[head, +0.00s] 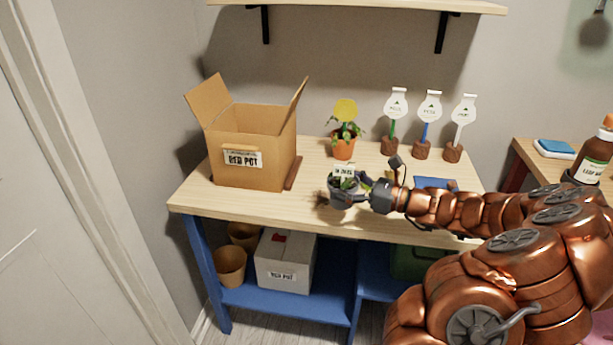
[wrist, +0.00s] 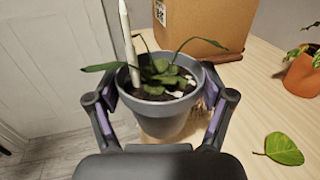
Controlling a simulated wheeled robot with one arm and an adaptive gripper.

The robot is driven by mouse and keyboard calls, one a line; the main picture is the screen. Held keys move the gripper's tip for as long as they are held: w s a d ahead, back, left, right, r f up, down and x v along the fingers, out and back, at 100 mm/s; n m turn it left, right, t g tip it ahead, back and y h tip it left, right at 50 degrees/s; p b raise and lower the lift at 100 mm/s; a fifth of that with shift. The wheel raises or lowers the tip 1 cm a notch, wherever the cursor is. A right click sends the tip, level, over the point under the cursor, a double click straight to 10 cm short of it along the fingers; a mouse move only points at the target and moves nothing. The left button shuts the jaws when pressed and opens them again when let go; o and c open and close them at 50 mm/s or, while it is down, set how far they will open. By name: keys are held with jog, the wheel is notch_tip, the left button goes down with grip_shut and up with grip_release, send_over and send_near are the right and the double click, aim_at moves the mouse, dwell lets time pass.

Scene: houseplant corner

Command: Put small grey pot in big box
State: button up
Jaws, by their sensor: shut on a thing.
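The small grey pot (head: 341,197) holds a low green plant and a white label stake. It also shows in the wrist view (wrist: 165,118), upright between the two fingers. My gripper (head: 359,194) is shut on the pot, near the table's front edge; the gripper also shows in the wrist view (wrist: 163,122). The big box (head: 250,170) is cardboard, with its flaps up and a label reading RED POT. It stands at the left of the table, left of and behind the pot. Its lower part shows in the wrist view (wrist: 200,20). The box's inside bottom is hidden.
An orange pot (head: 343,149) with a yellow-topped plant stands behind my gripper. Several white tags on brown bases, one of them here (head: 422,149), stand at the back. A white box (head: 285,264) sits on the blue lower shelf. A loose leaf (wrist: 284,149) lies on the tabletop.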

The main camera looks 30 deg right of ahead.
aim_at(350, 182)
jog(key=w, duration=0.5)
jog(key=w+f, duration=0.1)
jog(key=w, duration=0.4)
jog(key=w+a, duration=0.1)
jog(key=w, duration=0.4)
jog(key=shift+f, duration=1.9)
jog(key=shift+f, duration=0.15)
jog(key=o, duration=1.2)
jog(key=shift+s+d, duration=0.15)
jog(key=v, duration=1.1)
jog(key=shift+s+d, duration=0.15)
jog(key=shift+s, duration=0.2)
